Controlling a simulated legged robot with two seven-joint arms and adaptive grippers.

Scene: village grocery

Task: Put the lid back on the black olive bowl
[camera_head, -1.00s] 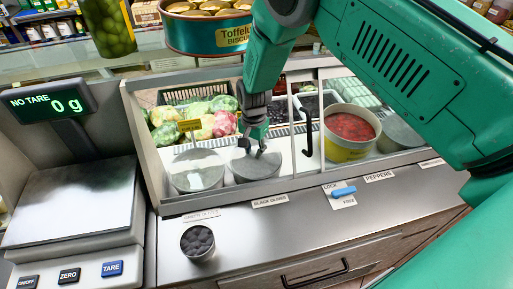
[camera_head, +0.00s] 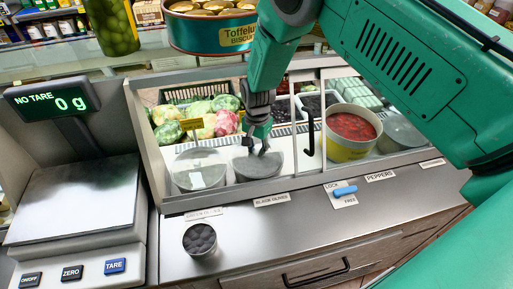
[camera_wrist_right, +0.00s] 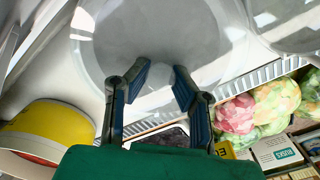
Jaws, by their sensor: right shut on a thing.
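My right gripper (camera_head: 258,150) reaches down through the counter case opening, over a round grey-looking bowl (camera_head: 258,168) behind the "BLACK OLIVES" label (camera_head: 272,200). In the right wrist view the gripper (camera_wrist_right: 161,72) has its fingers on either side of the pale knob (camera_wrist_right: 160,98) of a round clear lid (camera_wrist_right: 205,45). The gripper is shut on this lid. The lid lies over the bowl's place; I cannot tell whether it rests on the rim or hangs just above it. The bowl's contents cannot be made out. My left gripper is not in view.
A lidded bowl (camera_head: 200,172) stands close on the left. A yellow-banded bowl of red peppers (camera_head: 350,135) stands right, past a black hooked handle (camera_head: 308,132). A cup of dark balls (camera_head: 200,240) stands on the front counter beside the scale (camera_head: 75,200). A biscuit tin (camera_head: 210,32) is above.

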